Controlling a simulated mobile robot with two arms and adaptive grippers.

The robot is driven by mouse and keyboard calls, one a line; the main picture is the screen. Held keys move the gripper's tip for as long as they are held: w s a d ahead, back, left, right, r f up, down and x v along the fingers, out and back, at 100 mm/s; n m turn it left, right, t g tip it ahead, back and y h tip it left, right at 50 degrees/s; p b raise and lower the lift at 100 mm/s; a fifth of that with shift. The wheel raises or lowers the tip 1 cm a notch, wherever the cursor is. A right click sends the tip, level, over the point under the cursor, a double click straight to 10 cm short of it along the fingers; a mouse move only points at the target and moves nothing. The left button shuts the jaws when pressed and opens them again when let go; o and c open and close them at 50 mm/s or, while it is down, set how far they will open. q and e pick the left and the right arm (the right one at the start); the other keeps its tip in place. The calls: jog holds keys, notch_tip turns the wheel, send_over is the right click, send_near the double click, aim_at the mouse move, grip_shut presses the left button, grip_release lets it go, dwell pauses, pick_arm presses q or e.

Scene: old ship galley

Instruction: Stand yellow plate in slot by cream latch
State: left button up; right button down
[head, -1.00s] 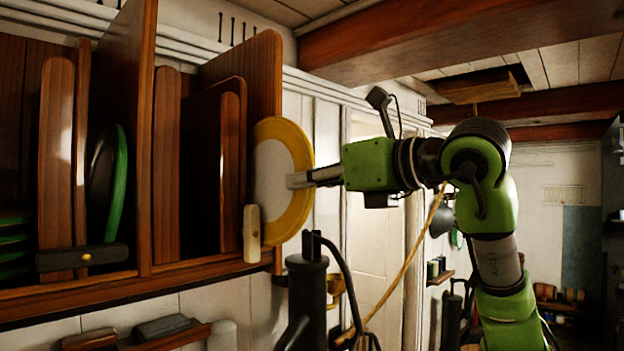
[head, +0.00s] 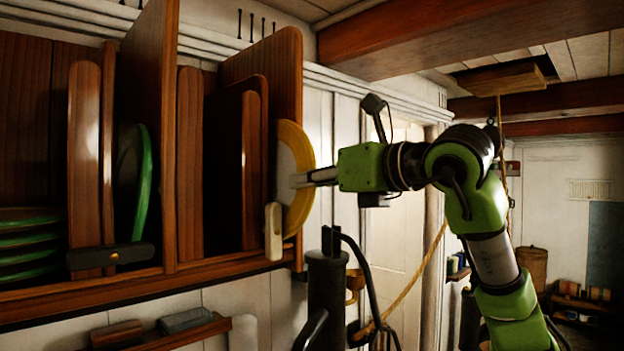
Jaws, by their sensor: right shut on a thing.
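The yellow plate (head: 300,150), a pale disc with a yellow rim, is upright near the right end of the wooden rack (head: 240,262). My right gripper (head: 298,180) is shut on its right side. The cream latch (head: 273,232) stands upright at the rack's front edge, just left of the plate's lower part. Whether the plate touches the rack cannot be told.
A green-rimmed plate (head: 145,185) stands in another slot behind a dark latch (head: 110,257). Several green-rimmed plates (head: 30,243) lie stacked at left. A dark pump-like post (head: 327,300) stands below the yellow plate. A rope (head: 412,275) hangs behind my arm.

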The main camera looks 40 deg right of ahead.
aim_at(279, 180)
jog(key=shift+r, duration=0.1)
dwell(0.3)
jog(key=shift+w+a+p, duration=0.15)
jog(key=shift+w+p, duration=0.55)
jog(key=shift+w, duration=1.2)
jog(key=shift+w+a+p, duration=0.15)
jog(key=shift+w+p, duration=0.5)
jog(key=shift+w, duration=1.2)
jog(key=shift+f, duration=0.2)
jog(key=shift+w+f+b, duration=0.2)
jog(key=shift+f+b, duration=0.35)
jog(key=c, duration=2.2)
grip_release()
jog(key=shift+c, duration=0.2)
jog(key=shift+o, duration=0.8)
jog(key=shift+d, duration=0.15)
jog(key=shift+o, duration=0.5)
jog(key=shift+f, duration=0.15)
